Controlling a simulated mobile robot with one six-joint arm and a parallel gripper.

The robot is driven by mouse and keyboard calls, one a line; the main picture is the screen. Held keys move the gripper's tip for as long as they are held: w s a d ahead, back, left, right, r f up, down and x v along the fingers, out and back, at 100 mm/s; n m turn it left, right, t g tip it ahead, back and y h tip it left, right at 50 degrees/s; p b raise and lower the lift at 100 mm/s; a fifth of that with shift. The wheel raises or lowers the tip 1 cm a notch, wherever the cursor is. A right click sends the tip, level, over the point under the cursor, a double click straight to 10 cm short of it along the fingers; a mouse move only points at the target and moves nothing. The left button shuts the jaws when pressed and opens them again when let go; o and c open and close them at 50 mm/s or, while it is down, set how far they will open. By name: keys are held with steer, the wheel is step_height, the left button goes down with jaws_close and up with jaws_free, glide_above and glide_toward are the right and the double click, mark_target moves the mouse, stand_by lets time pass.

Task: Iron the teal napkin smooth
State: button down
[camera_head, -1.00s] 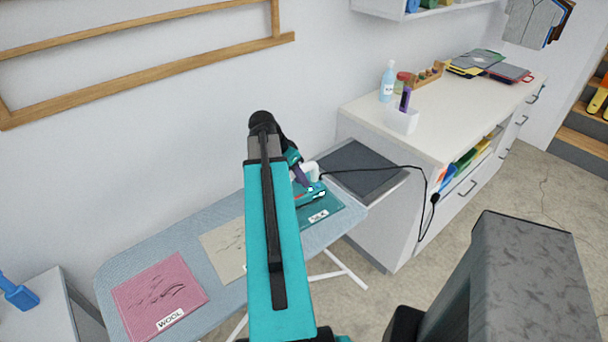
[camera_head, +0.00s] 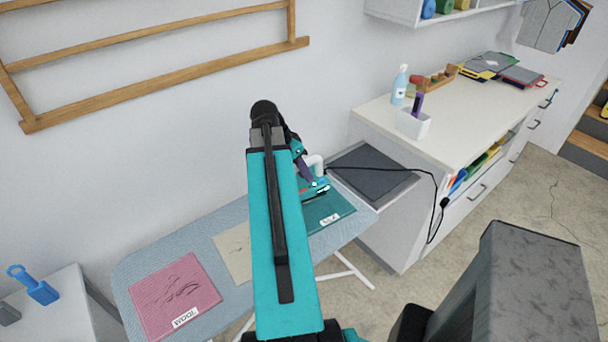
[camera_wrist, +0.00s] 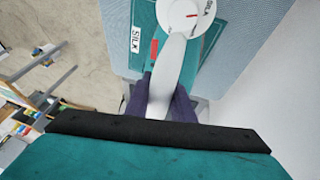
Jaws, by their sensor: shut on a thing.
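The teal napkin (camera_head: 335,208) lies on the right end of the blue ironing board (camera_head: 225,215). A white label reading SILK (camera_wrist: 136,31) sits at its edge in the wrist view. My gripper (camera_wrist: 160,100) is shut on the handle of a white and teal iron (camera_wrist: 178,55), whose round dial has a red mark and SILK lettering. The iron also shows in the head view (camera_head: 314,162), over the napkin; I cannot tell whether its sole touches the cloth. The iron and my arm hide part of the napkin, so its creases cannot be judged.
A pink creased WOOL napkin (camera_head: 172,293) and a cream napkin (camera_head: 232,252) lie left on the board. A dark pad (camera_head: 372,170) lies at the cabinet (camera_head: 440,125). The black cord (camera_head: 432,190) hangs there. A wall stands behind.

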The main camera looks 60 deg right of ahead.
steer(key=shift+r+p, duration=0.4)
steer(key=shift+r, duration=0.65)
steer(key=shift+w+a, duration=0.1)
steer(key=shift+w, duration=0.35)
steer(key=w+a+r+n+t+h+b, duration=0.15)
steer(key=w+a+n, duration=0.35)
steer(key=w+a, duration=0.7)
steer(key=w+a+r+n+t+b, duration=0.15)
steer(key=w+a+n, duration=0.5)
steer(key=w, duration=0.85)
steer(key=w+a+r+n+t+b, duration=0.1)
steer(key=w+a+n, duration=0.2)
steer(key=a, duration=0.8)
steer(key=w+a+r+n+t+y+b, duration=0.1)
steer(key=w+a+n, duration=0.3)
steer(key=a, duration=0.7)
steer(key=w+a+r+n+t+y+b, duration=0.1)
steer(key=w+a+n+t, duration=0.2)
steer(key=a, duration=0.9)
steer(key=w+n, duration=0.1)
steer(key=w, duration=0.2)
steer(key=shift+w+b, duration=0.15)
steer(key=shift+b, duration=0.15)
